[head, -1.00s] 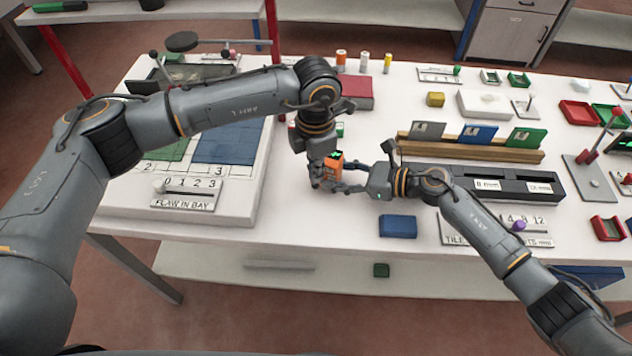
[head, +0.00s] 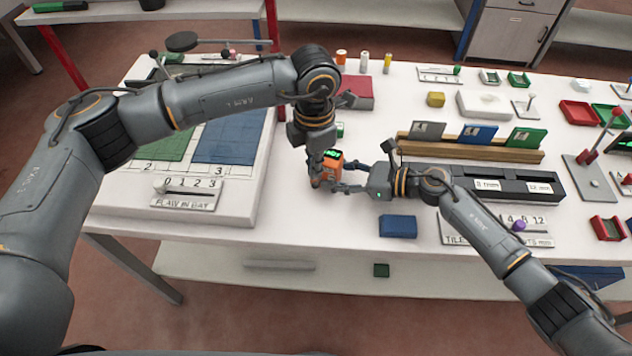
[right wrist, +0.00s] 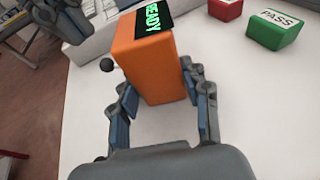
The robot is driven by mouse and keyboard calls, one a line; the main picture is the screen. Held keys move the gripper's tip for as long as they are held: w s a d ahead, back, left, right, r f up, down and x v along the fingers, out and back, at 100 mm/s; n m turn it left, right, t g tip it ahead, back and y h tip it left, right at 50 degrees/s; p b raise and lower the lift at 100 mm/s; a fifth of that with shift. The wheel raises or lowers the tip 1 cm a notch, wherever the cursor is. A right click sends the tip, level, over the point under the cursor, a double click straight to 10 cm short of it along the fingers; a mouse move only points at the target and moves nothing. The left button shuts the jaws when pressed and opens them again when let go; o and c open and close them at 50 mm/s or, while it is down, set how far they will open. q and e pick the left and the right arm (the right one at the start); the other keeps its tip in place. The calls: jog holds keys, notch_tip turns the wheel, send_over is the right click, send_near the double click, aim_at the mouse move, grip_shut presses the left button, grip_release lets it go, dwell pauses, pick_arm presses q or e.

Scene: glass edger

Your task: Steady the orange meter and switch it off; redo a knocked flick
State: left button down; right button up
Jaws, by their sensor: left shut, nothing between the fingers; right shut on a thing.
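The orange meter (head: 333,166) stands on the white table near its front middle, its dark top display reading READY in green. It fills the middle of the right wrist view (right wrist: 155,70). My right gripper (head: 347,186) is shut on the meter, a finger on each side. A small dark ball knob (right wrist: 106,64) sticks out at the meter's left side in the right wrist view. My left gripper (head: 316,172) is shut and empty, just left of the meter. The head view does not show clearly whether it touches the meter.
A green PASS block (right wrist: 274,28) and a red block (right wrist: 225,8) stand beyond the meter. A blue block (head: 398,226) lies near the front edge. A dark slotted box (head: 490,180) is to the right, and a FLAW IN BAY counter (head: 185,195) to the left.

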pick_arm(q)
jog(key=shift+s+a+r, duration=0.1)
jog(key=shift+s+r, duration=0.1)
jog(key=shift+r, duration=0.8)
jog(key=shift+s+r, duration=0.15)
jog(key=shift+r, duration=0.85)
pick_arm(e)
jog(key=o, duration=0.9)
jog(key=v, duration=1.2)
pick_arm(q)
jog(key=shift+s+f, duration=0.1)
pick_arm(e)
jog(key=shift+s, duration=0.15)
